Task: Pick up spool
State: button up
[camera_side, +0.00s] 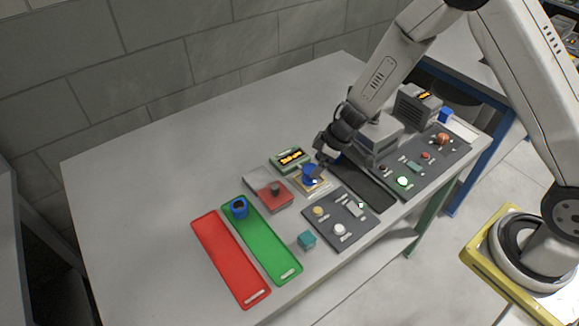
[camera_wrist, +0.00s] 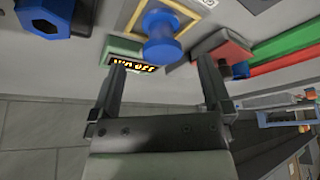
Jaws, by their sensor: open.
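The blue spool (camera_side: 309,174) stands upright on a small pale, yellow-edged pad (camera_side: 322,187) in the middle of the table in the side view. In the wrist view the spool (camera_wrist: 160,38) is at the top centre, with a round flange at each end. My gripper (camera_wrist: 160,66) is open and empty, its two fingers spread wide. The spool lies beyond the fingertips and is not gripped. In the side view my gripper (camera_side: 321,153) is just above and beside the spool, its fingers partly hidden.
A green box with a lit amber display (camera_side: 290,159) is close by the spool. A red-topped box (camera_side: 271,190), a green tray (camera_side: 266,243) holding a blue cup (camera_side: 239,208), and a red tray (camera_side: 228,258) lie left. Dark panels (camera_side: 340,234) with knobs lie right. The table's left is clear.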

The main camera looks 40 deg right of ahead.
aim_at(311, 168)
jog(key=shift+f, duration=0.15)
jog(key=shift+x, duration=2.55)
jog(key=shift+w+a, duration=0.15)
jog(key=shift+a, duration=0.05)
grip_shut()
jog(key=shift+r, duration=0.2)
jog(key=shift+r, duration=4.9)
jog(key=shift+a, duration=0.1)
